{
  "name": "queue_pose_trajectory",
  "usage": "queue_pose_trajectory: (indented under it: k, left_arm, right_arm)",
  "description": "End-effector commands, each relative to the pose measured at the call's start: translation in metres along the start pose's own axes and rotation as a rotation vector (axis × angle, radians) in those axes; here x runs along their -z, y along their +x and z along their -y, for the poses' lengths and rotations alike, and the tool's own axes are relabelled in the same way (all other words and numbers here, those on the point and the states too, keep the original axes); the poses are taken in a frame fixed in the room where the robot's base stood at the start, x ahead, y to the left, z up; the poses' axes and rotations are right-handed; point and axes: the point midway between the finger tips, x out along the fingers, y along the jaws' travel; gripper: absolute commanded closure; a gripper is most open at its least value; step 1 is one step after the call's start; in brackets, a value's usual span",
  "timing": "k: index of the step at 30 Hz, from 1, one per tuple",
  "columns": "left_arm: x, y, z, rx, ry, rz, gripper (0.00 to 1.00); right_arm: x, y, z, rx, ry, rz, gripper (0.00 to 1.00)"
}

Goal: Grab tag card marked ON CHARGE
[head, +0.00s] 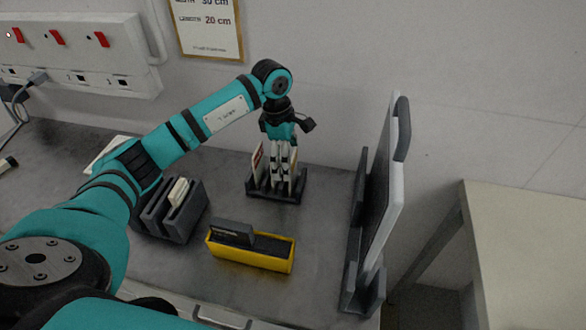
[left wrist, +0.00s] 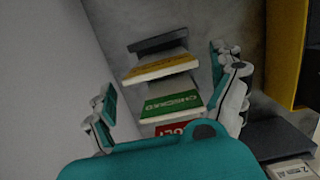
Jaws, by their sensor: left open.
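A dark card rack (head: 275,196) stands on the grey bench in the head view, holding several upright tag cards. My left gripper (head: 282,160) is above and around it, pointing down. In the left wrist view, a card with an orange-yellow band (left wrist: 160,67) stands farthest up the picture. A green card marked CHECKED (left wrist: 173,104) is in the middle, and a red card (left wrist: 173,128) is lowest, partly hidden by my gripper. The orange lettering is too blurred to read. My open left gripper (left wrist: 170,98) has its fingers on either side of the cards. My right gripper is not in view.
A yellow tray (head: 250,262) with a dark block is in front of the rack. A dark slotted holder (head: 178,222) with pale items stands to the left. A tall panel in a dark stand (head: 362,290) is to the right. A socket strip (head: 85,50) is on the wall.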

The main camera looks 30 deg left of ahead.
Motion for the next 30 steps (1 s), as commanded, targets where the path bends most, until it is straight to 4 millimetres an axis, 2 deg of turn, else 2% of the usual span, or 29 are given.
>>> queue_pose_trajectory:
  k: [1,3,7,16,27,30]
  left_arm:
    - [-0.005,0.005,0.003,0.007,0.002,0.002,0.06]
    - [-0.008,0.015,0.005,0.006,0.001,0.001,0.06]
    - [-0.008,0.033,0.004,0.003,0.000,0.001,0.06]
    - [-0.007,0.040,0.003,0.000,0.000,0.000,0.06]
    - [-0.007,0.040,0.003,0.001,0.001,0.000,0.53]
    - [-0.007,0.040,0.003,0.001,0.000,0.000,0.57]
  right_arm:
    - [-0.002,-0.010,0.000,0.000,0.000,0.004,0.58]
    - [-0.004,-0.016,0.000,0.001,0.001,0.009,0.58]
    - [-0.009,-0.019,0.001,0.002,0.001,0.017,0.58]
    - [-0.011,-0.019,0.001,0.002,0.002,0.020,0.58]
    - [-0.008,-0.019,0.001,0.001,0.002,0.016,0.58]
    - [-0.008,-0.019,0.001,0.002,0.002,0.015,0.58]
